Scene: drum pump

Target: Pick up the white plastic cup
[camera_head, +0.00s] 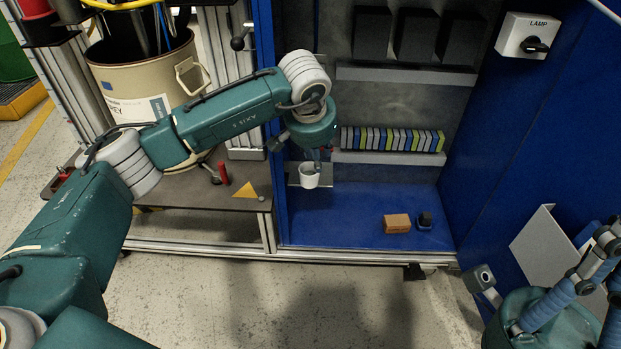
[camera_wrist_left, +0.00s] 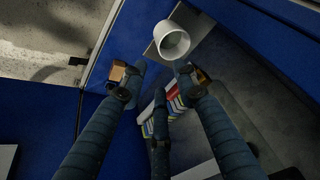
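My right gripper (camera_head: 545,262) is at the lower right, fingers spread and empty.
An orange-brown box (camera_head: 397,223) and a small dark object (camera_head: 425,220) lie on the blue cabinet floor (camera_head: 350,215). A shelf (camera_head: 390,158) holds a row of coloured items above. A beige drum (camera_head: 145,80) stands left of the cabinet's blue post (camera_head: 270,110).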

